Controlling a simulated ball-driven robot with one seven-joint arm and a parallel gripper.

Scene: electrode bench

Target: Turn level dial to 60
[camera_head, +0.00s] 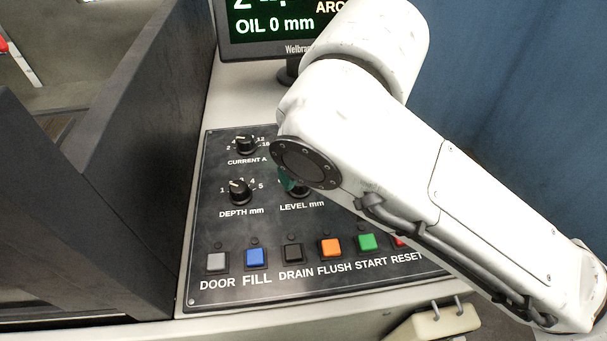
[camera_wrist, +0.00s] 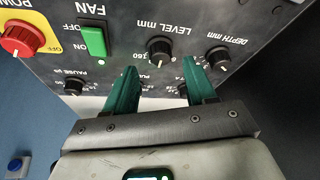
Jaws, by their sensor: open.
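The level dial (camera_wrist: 160,50) is a round black knob on the dark panel, under the upside-down LEVEL mm label in the wrist view. In the head view the level dial (camera_head: 300,189) is partly hidden by my arm and a green fingertip. Its pointer setting is too small to read surely. My gripper (camera_wrist: 160,66) is open, with its two green fingers on either side of the dial's line and nothing held between them. In the head view only a bit of green finger shows at my gripper (camera_head: 286,181). I cannot tell whether a finger touches the knob.
The depth dial (camera_head: 240,192) and current dial (camera_head: 246,145) sit nearby on the panel. A row of buttons, including the blue FILL button (camera_head: 254,258), lies along the front. The monitor (camera_head: 265,28) reads OIL 0 mm. A green fan switch (camera_wrist: 93,41) and red power knob (camera_wrist: 20,39) are near.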

